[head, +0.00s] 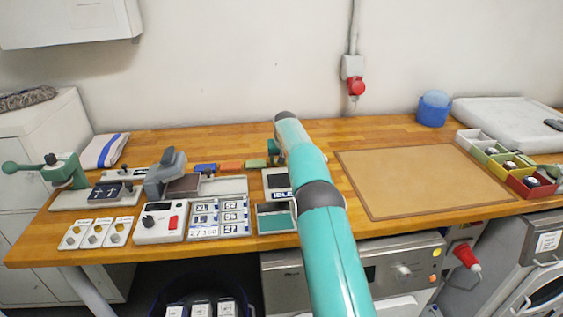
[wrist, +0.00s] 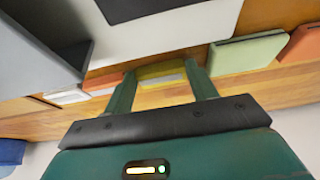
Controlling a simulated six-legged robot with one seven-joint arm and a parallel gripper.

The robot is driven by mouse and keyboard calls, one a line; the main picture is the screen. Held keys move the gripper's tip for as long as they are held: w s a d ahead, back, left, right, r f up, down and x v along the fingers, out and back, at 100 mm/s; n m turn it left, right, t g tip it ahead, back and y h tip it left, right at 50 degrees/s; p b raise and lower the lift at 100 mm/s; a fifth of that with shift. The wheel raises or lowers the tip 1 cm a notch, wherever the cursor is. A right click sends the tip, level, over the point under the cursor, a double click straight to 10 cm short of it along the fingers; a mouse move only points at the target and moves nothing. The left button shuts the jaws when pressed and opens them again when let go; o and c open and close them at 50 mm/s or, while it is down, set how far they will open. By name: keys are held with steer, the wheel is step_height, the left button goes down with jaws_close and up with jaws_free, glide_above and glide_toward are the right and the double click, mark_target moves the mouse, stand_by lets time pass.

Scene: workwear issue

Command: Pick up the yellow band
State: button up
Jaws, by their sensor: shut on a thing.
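The yellow band (wrist: 162,74) shows in the wrist view as a small yellow block with a paler face, between the two green fingers of my gripper (wrist: 162,86). The fingers are closed on its two sides. I cannot tell whether it touches the wooden bench or is just above it. In the head view my arm hides the yellow band, and my gripper (head: 273,152) shows only in part, near the back of the bench beside the green band.
A green band (wrist: 247,52) and an orange-red band (wrist: 303,42) lie to the right in the wrist view. The head view shows a blue band (head: 205,168), a press (head: 172,172) and label cards (head: 220,217) left of my arm. A tan mat (head: 425,180) lies bare to its right.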

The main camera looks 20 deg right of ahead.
steer(key=shift+r, duration=0.9)
steer(key=shift+s+d+r, duration=1.3)
steer(key=shift+s+r, duration=0.55)
steer(key=shift+s, duration=0.1)
steer(key=shift+s+d+r, duration=1.3)
steer(key=shift+s+r, duration=0.55)
steer(key=shift+s, duration=0.15)
steer(key=shift+s+d+r, duration=1.3)
steer(key=shift+s+r, duration=0.55)
steer(key=shift+s, duration=0.1)
